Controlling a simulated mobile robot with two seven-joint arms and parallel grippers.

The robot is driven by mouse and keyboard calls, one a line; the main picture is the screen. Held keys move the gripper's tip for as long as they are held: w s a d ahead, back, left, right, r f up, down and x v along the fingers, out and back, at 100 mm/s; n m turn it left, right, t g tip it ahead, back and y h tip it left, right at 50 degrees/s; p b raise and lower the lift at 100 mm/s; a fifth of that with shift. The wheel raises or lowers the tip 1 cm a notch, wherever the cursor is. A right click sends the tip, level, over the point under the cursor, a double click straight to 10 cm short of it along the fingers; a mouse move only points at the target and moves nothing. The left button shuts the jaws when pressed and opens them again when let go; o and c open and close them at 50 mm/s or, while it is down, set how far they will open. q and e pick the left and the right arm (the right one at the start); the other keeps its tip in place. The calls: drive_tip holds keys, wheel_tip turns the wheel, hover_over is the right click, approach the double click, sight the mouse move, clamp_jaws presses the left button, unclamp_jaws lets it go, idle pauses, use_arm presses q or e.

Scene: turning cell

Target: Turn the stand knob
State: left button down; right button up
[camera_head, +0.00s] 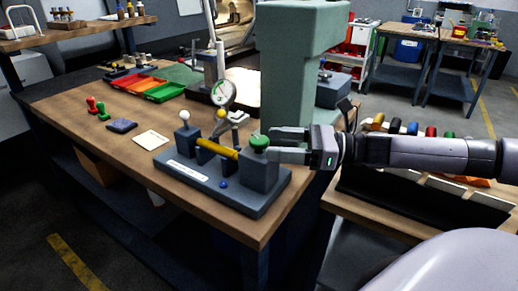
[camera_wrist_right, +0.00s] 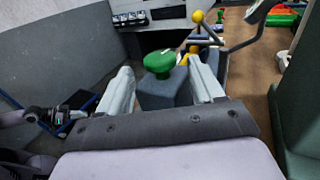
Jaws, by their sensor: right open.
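The stand has a dark blue-grey base (camera_head: 222,186) with a label strip on its front, lying on the wooden bench. A round green knob (camera_head: 259,143) sits on top of the block at its right end. A yellow rod (camera_head: 218,148) runs from that block towards the other blocks. My right gripper (camera_head: 272,146) reaches in from the right, level with the knob. It is open. In the right wrist view the green knob (camera_wrist_right: 159,63) shows between the two fingers, near their tips, with a gap on each side. My left gripper does not show clearly.
A dial gauge (camera_head: 223,93) stands behind the stand. A tall green machine column (camera_head: 290,75) rises close behind my right gripper. A white ball knob (camera_head: 184,116) tops the left block. A paper card (camera_head: 151,139) and dark pad (camera_head: 121,126) lie to the left.

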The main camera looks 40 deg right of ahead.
sight(259, 139)
drive_tip(key=shift+b+x, duration=0.3)
drive_tip(key=shift+x, duration=0.9)
drive_tip(key=shift+w+a+r+p, duration=0.1)
drive_tip(key=shift+w+r+p, duration=0.1)
drive_tip(key=shift+p, duration=0.1)
drive_tip(key=shift+p+x, duration=0.35)
drive_tip(key=shift+x, duration=0.6)
drive_tip(key=shift+f, duration=0.15)
drive_tip(key=c, duration=1)
